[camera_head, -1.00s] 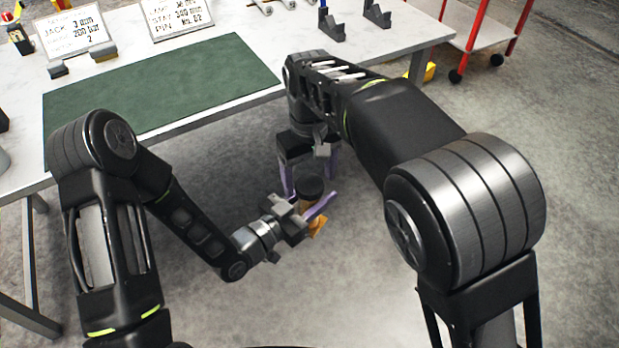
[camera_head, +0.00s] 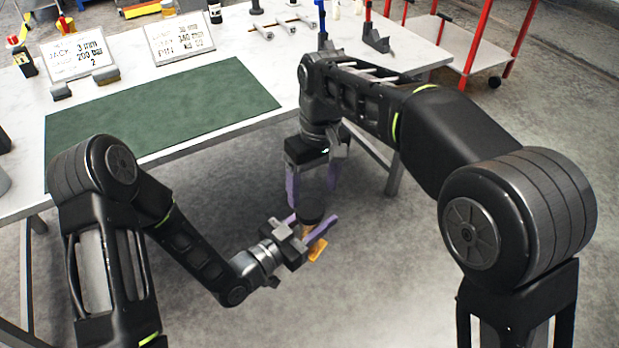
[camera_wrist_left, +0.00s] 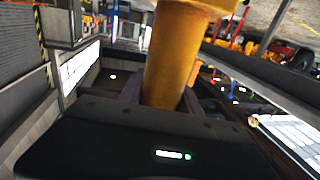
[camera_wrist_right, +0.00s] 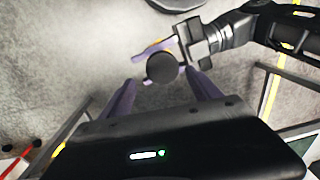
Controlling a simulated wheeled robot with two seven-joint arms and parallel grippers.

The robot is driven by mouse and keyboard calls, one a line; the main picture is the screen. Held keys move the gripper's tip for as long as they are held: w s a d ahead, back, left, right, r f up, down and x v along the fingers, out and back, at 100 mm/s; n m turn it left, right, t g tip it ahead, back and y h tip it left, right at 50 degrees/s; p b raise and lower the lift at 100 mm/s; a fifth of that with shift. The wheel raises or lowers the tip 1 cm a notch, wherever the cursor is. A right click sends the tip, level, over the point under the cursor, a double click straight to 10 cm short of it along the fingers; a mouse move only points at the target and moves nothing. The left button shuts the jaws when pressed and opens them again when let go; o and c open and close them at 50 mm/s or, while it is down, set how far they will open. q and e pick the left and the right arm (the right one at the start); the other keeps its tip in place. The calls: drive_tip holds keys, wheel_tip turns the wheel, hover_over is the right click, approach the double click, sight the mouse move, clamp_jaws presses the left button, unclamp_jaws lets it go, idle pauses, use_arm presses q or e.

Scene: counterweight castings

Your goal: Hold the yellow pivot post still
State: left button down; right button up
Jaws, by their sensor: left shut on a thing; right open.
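The yellow pivot post (camera_head: 317,250) stands out in front of the table, its round black top (camera_head: 312,213) facing up. My left gripper (camera_head: 318,229) is shut on the post from the side; its purple fingers lie along it. In the left wrist view the yellow shaft (camera_wrist_left: 176,62) rises between the fingers. My right gripper (camera_head: 313,197) points down above the post, open, with its purple fingers apart. In the right wrist view the black top (camera_wrist_right: 162,67) appears between the right fingertips; I cannot tell whether they touch it. The post's lower end is partly hidden.
The white table (camera_head: 120,60) carries a green mat (camera_head: 170,110), two sign boards (camera_head: 80,55) (camera_head: 180,38) and dark stands (camera_head: 376,40). A red-framed cart (camera_head: 450,55) stands at the back right. The grey floor around the post is clear.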

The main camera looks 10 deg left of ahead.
sight(309, 208)
drive_tip(key=r+n, duration=0.1)
drive_tip(key=a+r+n, duration=0.1)
drive_tip(key=r+n, duration=0.1)
drive_tip(key=shift+s+a, duration=0.15)
drive_tip(key=shift+s, duration=0.25)
drive_tip(key=shift+d+r+n+h, duration=0.1)
drive_tip(key=shift+d+n+h, duration=0.2)
drive_tip(key=shift+n, duration=0.3)
drive_tip(key=shift+f, duration=4.05)
drive_tip(key=c, duration=1.5)
drive_tip(key=o, duration=1.6)
